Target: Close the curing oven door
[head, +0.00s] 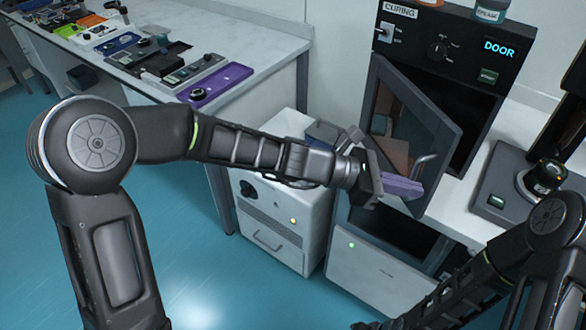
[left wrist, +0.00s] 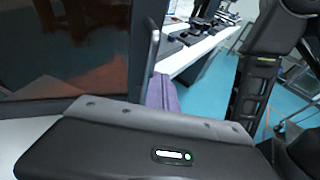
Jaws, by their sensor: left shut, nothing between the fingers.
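The curing oven (head: 450,22) is black, with a "CURING" label and a lit "DOOR" display. Its door (head: 436,118) stands partly open, its free edge swung out toward me and a dark gap showing to its right. The door's brownish window and metal handle (head: 424,161) face me. My left gripper (head: 402,187), with purple fingers, is shut and empty in front of the door's lower part, near the handle. The left wrist view shows the door (left wrist: 70,45), handle (left wrist: 152,52) and fingers (left wrist: 162,94) close together; contact is unclear. My right gripper (head: 370,325) is mostly cut off at the bottom edge.
A white cabinet (head: 270,215) stands below and left of the door. A long bench (head: 270,45) with several devices and a purple tray (head: 222,82) runs along the left. On the right, a dark device (head: 508,190) sits on the white table. Blue floor is clear in front.

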